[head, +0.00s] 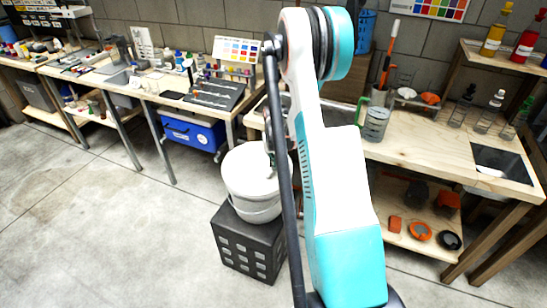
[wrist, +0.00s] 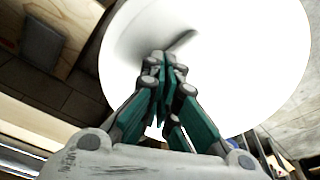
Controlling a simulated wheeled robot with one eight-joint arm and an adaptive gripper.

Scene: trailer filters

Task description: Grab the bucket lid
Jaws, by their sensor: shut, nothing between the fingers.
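The white bucket (head: 255,207) stands upright on a dark crate. Its round white lid (head: 243,165) is on top and fills much of the wrist view (wrist: 250,60). My gripper (wrist: 163,62) is shut and empty, with its fingertips over the lid. A dark streak shows on the lid beside the fingertips; I cannot tell whether it is a shadow or a handle, nor whether the tips touch the lid. In the head view my arm hides most of my gripper and the bucket's right side.
The dark crate (head: 246,250) stands on the open concrete floor. A blue box (head: 190,133) sits under the left workbench (head: 150,92). The right wooden bench (head: 420,150) holds bottles and racks, close beside my arm. The floor at front left is clear.

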